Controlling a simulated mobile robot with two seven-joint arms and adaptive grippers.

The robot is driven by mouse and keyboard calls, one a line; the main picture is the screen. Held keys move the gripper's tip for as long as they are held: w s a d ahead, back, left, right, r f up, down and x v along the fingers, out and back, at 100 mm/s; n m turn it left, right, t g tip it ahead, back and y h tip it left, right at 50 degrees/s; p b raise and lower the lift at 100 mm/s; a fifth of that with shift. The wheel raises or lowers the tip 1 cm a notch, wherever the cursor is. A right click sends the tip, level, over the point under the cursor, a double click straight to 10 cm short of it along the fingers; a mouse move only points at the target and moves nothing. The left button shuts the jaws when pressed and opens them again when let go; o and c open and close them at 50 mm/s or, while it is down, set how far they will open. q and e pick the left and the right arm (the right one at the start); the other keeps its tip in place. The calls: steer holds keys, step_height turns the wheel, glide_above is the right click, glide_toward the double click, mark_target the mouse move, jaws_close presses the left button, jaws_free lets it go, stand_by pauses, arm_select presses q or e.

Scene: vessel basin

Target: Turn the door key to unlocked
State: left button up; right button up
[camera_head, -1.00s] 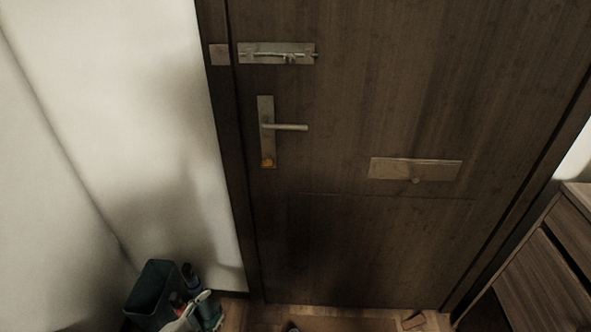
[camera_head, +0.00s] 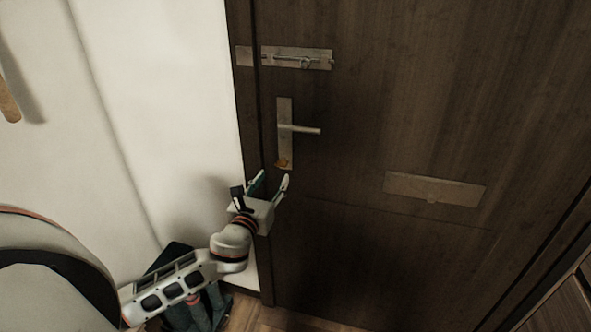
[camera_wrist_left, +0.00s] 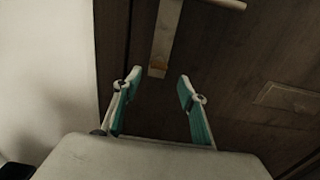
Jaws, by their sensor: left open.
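The door key (camera_head: 283,163) is a small orange-brown piece at the bottom of the upright metal lock plate (camera_head: 284,112). A lever handle (camera_head: 305,129) sticks out to the right above it. The dark wooden door (camera_head: 370,110) looks shut. My left gripper (camera_head: 271,180) is open and empty, just below the key and apart from it. In the left wrist view the key (camera_wrist_left: 158,66) shows beyond the gap between the two teal-padded fingers (camera_wrist_left: 157,86). Whether the key stands upright or level is too small to tell. My right gripper is not in view.
A slide bolt (camera_head: 297,58) sits on the door above the handle. A mail flap plate (camera_head: 434,190) is at the lower right. A dark bin (camera_head: 168,257) stands on the floor behind my left arm. The white wall (camera_head: 160,100) is close on the left.

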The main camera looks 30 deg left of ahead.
mark_target(280, 167)
arm_select(q)
steer(key=x, duration=0.7)
steer(key=shift+w+a, duration=0.1)
steer(key=shift+w, duration=0.15)
steer(key=shift+c, duration=0.4)
steer(key=c, duration=1)
